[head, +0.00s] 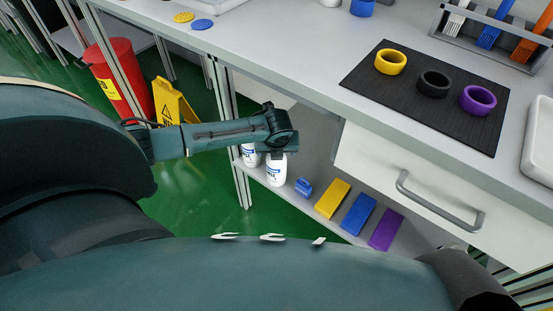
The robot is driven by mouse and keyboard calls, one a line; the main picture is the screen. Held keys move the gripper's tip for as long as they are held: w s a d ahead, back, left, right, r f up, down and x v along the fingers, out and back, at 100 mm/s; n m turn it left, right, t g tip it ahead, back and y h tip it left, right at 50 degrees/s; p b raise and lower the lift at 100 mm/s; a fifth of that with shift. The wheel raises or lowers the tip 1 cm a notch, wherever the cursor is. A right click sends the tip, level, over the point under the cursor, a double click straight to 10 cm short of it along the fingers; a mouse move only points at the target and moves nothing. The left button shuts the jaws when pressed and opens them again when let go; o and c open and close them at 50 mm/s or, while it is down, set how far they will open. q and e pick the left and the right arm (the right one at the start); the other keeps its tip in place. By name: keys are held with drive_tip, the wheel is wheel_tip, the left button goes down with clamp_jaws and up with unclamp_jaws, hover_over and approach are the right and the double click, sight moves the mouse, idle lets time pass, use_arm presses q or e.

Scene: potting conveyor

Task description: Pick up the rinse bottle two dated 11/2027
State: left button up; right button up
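Two white bottles with blue-marked labels stand upright on the low shelf under the table: a front bottle (276,172) and a back bottle (249,158) just left of it. The labels are too small for me to read a date, so I cannot tell which is rinse bottle two. My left gripper (278,153) is at the top of the front bottle, covering its cap. Its fingers are too hidden to show whether they are open or shut, or touching the bottle. My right gripper is not in view.
On the shelf (317,217) right of the bottles lie a small blue item (303,187) and yellow (332,199), blue (358,214) and purple blocks (386,230). The tabletop edge and drawer (425,185) overhang them. A wet-floor sign (172,103) stands left.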

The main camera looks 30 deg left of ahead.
use_arm(q)
drive_tip(key=shift+c, duration=0.6)
drive_tip(key=shift+r, duration=0.1)
clamp_jaws()
